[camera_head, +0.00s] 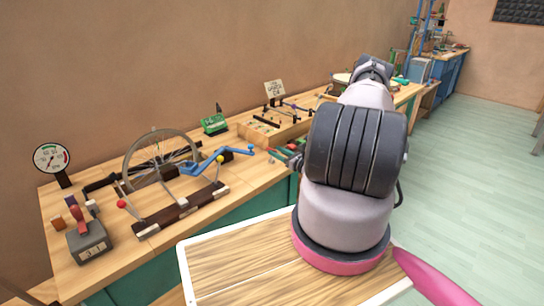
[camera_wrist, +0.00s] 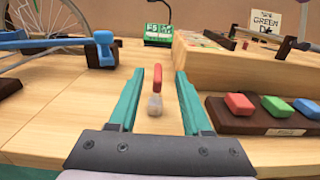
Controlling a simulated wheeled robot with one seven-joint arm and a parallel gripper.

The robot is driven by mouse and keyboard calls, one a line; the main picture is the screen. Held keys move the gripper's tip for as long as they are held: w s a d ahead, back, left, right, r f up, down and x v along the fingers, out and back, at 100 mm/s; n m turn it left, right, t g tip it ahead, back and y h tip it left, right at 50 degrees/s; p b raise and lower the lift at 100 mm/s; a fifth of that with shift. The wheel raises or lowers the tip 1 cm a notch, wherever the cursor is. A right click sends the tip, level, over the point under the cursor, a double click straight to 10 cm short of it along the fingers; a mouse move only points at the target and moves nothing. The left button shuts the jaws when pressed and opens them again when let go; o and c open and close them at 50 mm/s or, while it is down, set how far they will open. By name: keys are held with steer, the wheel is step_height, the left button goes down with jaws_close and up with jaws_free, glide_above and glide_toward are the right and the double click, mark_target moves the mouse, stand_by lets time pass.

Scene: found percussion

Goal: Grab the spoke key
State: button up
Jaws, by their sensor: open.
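A small upright piece with a red top and a pale grey, rounded lower end, which looks like the spoke key (camera_wrist: 157,80), is on the wooden bench top in the wrist view. My gripper (camera_wrist: 159,73) is open, with one teal finger on each side of this piece in the picture. The piece shows between the fingers with gaps on both sides, and no contact is visible. I cannot tell how far it is beyond the fingertips. In the head view my arm hides most of this spot, and I cannot make out the key there.
A raised wooden step (camera_wrist: 235,75) stands close to the right finger, with a dark strip bearing red, green and blue blocks (camera_wrist: 277,106) in front. A blue crank (camera_wrist: 104,45) is at left. A green box (camera_wrist: 160,28) stands behind. The bench (camera_head: 110,262) holds a spoked wheel (camera_head: 160,156).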

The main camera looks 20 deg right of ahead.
steer(key=shift+f+x, duration=0.15)
steer(key=shift+x, duration=1.45)
steer(key=shift+f+x, duration=0.2)
steer(key=shift+x, duration=1.4)
steer(key=shift+a, duration=0.1)
jaws_close()
